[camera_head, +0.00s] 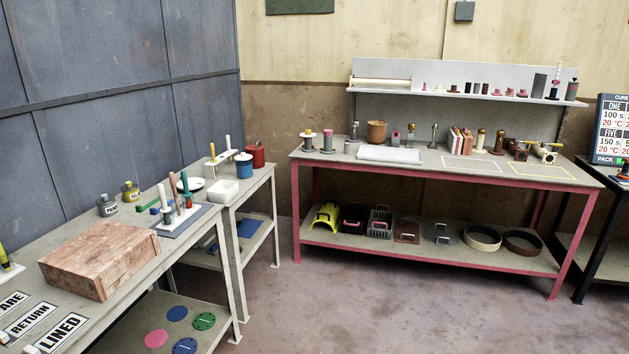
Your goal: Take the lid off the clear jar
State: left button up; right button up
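I cannot pick out the clear jar for certain. A small greyish container (354,130) stands upright towards the back of the red-framed bench (335,156), left of a brown pot (377,132). It is too small to tell whether it is clear or has a lid. Neither of my grippers is in view.
A wooden block (100,257) sits on the left table, with grey (107,205) and yellow (130,191) containers behind it. A blue tin (243,166) and a red tin (255,155) stand on the side table. Open floor (330,310) lies before the bench.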

aim_at(242, 156)
jog(key=i, duration=1.9)
jog(key=i+j+z, duration=0.1)
jog(key=i+z, duration=0.15)
jog(key=i, duration=0.4)
